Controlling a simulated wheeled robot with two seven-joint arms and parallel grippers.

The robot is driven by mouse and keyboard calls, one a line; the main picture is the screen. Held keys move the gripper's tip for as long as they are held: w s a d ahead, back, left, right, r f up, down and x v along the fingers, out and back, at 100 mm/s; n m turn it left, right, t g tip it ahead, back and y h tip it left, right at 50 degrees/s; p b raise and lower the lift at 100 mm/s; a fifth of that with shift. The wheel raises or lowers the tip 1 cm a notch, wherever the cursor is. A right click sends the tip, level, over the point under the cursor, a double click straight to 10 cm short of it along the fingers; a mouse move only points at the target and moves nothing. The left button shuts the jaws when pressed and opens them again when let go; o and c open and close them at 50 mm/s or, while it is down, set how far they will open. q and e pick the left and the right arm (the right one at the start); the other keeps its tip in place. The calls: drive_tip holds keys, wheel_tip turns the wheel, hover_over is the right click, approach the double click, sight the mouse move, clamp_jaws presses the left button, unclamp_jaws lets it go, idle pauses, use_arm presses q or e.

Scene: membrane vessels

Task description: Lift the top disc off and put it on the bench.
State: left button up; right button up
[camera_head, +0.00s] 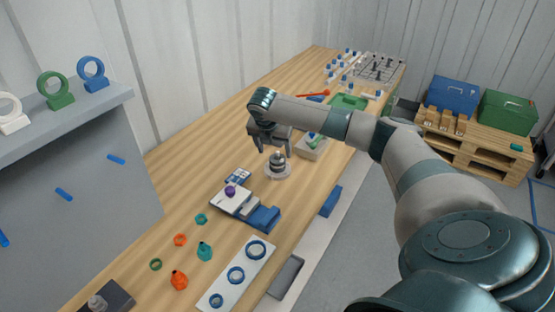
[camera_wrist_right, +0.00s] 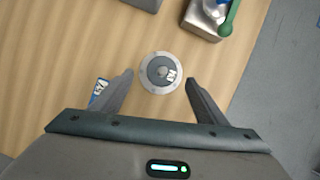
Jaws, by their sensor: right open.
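A small round vessel (camera_head: 278,160) with stacked grey and dark layers stands upright on a pale round base (camera_head: 278,173) on the wooden bench (camera_head: 222,133). In the right wrist view its top disc (camera_wrist_right: 161,71) is grey with a small knob and a white mark, inside a pale ring (camera_wrist_right: 160,91). My right gripper (camera_head: 273,148) points down above the vessel. Its two fingers are spread, one on each side of the disc in the wrist view, with gaps on both sides. It holds nothing. My left gripper is not in view.
A grey block with a green-handled valve (camera_head: 313,146) stands just right of the vessel. A blue and white fixture with a purple knob (camera_head: 231,191), a card (camera_head: 238,176) and a white plate with blue rings (camera_head: 237,275) lie nearer. Bare wood lies left of the vessel.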

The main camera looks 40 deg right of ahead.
sight(277, 157)
drive_tip(key=p+x, duration=0.1)
drive_tip(key=x, duration=0.2)
drive_tip(key=shift+s+d, duration=0.1)
drive_tip(key=shift+s, duration=0.1)
drive_tip(key=shift+w+d+f+p, duration=0.15)
drive_tip(key=shift+f+p, duration=0.15)
drive_tip(key=shift+f, duration=0.3)
drive_tip(key=c, duration=1.1)
